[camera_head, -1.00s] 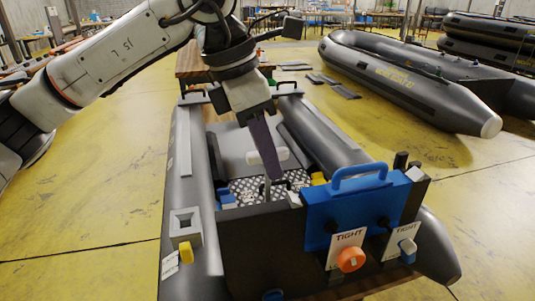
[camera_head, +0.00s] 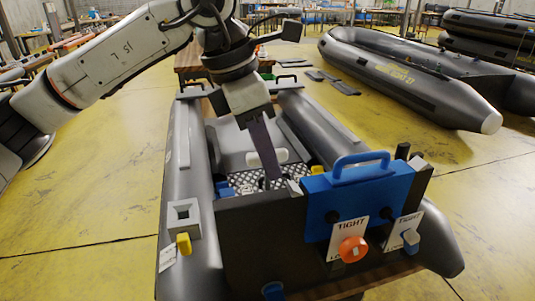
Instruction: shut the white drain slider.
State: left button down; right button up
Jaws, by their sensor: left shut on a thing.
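The white drain slider shows as a short rounded white bar (camera_head: 282,155) just inside the boat's transom, on what looks like a thin grey stem. My left gripper (camera_head: 271,174) comes down from above, and its long dark fingers cross the middle of the bar and hide part of it. The gripper is shut on it. The foot of the stem is partly hidden behind the dark transom (camera_head: 258,235). My right gripper is out of view.
A blue box (camera_head: 330,197) with a handle sits on the transom, right of the gripper. An orange knob (camera_head: 352,249) and a TIGHT label face forward. Grey boat tubes (camera_head: 318,135) flank the gripper. A small pale block (camera_head: 293,187) sits close to the fingertips.

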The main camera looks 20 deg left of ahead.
pick_arm(q)
jog(key=shift+s+f+b, duration=0.1)
jog(key=shift+f+b, duration=0.65)
jog(key=shift+f, duration=0.45)
jog(key=c, duration=1.6)
grip_release()
jog(key=shift+r, duration=0.1)
jog(key=shift+r+p, duration=0.55)
jog(key=shift+r, duration=0.05)
notch_tip(320, 180, up, 4)
jog(key=p, duration=0.3)
jog(key=shift+r, duration=0.2)
jog(key=shift+r+p, duration=0.75)
jog(key=shift+p, duration=0.05)
